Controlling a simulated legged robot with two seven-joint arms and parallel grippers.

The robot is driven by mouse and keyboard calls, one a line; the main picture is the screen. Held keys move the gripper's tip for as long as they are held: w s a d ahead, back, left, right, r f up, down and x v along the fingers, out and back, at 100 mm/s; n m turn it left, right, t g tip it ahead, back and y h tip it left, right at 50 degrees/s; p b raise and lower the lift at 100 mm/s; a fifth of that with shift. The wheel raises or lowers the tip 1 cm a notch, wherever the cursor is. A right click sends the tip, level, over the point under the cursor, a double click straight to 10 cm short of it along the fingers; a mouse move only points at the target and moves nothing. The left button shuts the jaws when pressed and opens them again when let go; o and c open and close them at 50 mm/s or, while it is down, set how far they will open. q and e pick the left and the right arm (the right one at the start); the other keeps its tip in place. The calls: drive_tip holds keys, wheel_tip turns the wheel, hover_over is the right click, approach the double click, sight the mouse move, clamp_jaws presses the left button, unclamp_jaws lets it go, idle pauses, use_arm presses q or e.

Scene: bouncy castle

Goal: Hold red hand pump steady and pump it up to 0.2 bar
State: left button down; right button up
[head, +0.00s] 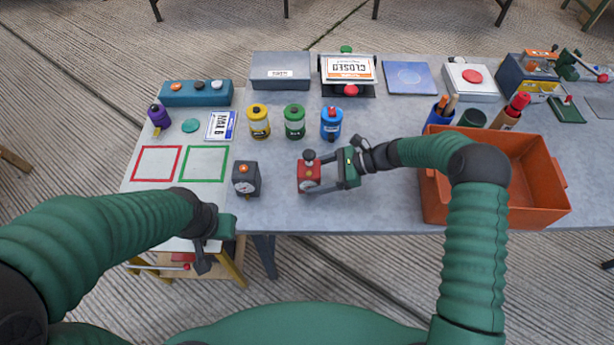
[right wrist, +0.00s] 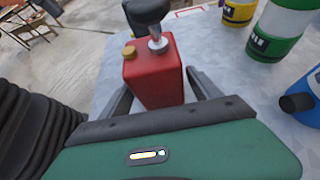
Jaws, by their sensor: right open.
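The red hand pump (head: 309,177) stands upright on the grey table near its front edge, with a dark knob on top. In the right wrist view its red body (right wrist: 154,75), brass cap and black handle (right wrist: 146,14) show. My right gripper (head: 318,178) is open, its fingers reaching along both sides of the pump's body; small gaps seem to show. The dark gauge box (head: 246,178) with a round dial stands left of the pump; its reading is too small to tell. My left gripper (head: 203,260) hangs low over the table's front edge, away from the pump; its jaw state is unclear.
Yellow (head: 259,122), green (head: 294,122) and blue (head: 331,123) canisters stand behind the pump. An orange crate (head: 541,185) is at the right. Red (head: 157,163) and green (head: 205,164) outlined squares lie at the left. Table around the pump's front is clear.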

use_arm(q)
drive_tip(key=shift+d+f, duration=0.1)
use_arm(e)
drive_tip(key=shift+a+f, duration=0.3)
drive_tip(key=shift+a, duration=0.1)
use_arm(q)
drive_tip(key=shift+d, duration=0.1)
use_arm(e)
drive_tip(key=c, duration=0.8)
drive_tip(key=shift+c, duration=0.2)
idle(1.3)
